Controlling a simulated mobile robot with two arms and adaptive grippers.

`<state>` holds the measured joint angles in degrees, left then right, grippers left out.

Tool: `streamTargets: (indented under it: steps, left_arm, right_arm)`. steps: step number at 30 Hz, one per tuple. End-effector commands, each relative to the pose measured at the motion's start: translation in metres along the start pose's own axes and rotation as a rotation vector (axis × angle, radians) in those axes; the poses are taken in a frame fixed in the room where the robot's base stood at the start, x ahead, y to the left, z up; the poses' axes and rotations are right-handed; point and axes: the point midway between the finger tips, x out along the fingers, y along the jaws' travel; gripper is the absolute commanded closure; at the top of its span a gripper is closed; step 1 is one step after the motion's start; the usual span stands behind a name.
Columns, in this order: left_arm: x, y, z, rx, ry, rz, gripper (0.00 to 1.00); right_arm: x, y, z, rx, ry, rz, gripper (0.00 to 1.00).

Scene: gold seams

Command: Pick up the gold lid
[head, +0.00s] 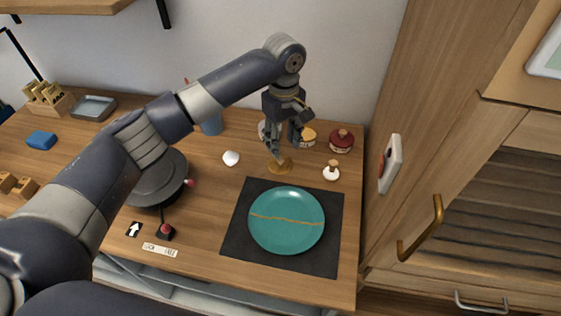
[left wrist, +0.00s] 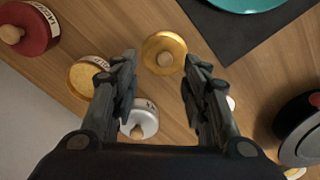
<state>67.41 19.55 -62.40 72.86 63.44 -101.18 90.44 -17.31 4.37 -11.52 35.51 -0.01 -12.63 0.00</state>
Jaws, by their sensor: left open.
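My left gripper (head: 283,146) points down above the lid, open and empty. My right gripper is not in view.
A gold-topped jar (head: 307,136), a red jar (head: 341,141) and a small white jar (head: 331,172) stand close by on the right. A silver-white jar (left wrist: 139,118) is near the fingers. A teal plate (head: 287,220) with a gold seam lies on the dark mat (head: 240,240).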

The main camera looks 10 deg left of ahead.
Motion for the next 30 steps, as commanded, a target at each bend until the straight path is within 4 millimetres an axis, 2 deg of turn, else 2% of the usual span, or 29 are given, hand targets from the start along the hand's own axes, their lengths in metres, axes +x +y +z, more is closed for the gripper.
streamTargets:
  steps: [7, 12, 20, 25, 30]
  left_arm:
    - [0.029, -0.009, -0.001, -0.001, -0.001, -0.003, 0.58]
    - [0.049, -0.008, 0.000, 0.001, -0.001, 0.000, 0.58]
    - [0.053, -0.008, 0.000, 0.001, 0.000, 0.000, 0.58]
    - [0.053, -0.007, 0.000, 0.001, 0.000, 0.000, 0.94]
    - [0.053, -0.007, 0.000, 0.001, 0.000, 0.001, 0.97]
  right_arm:
    - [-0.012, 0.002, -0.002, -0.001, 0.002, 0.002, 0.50]
    - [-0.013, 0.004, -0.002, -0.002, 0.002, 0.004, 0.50]
    - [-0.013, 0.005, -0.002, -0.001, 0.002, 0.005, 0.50]
    - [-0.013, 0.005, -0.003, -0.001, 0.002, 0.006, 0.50]
    - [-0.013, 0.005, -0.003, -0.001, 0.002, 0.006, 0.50]
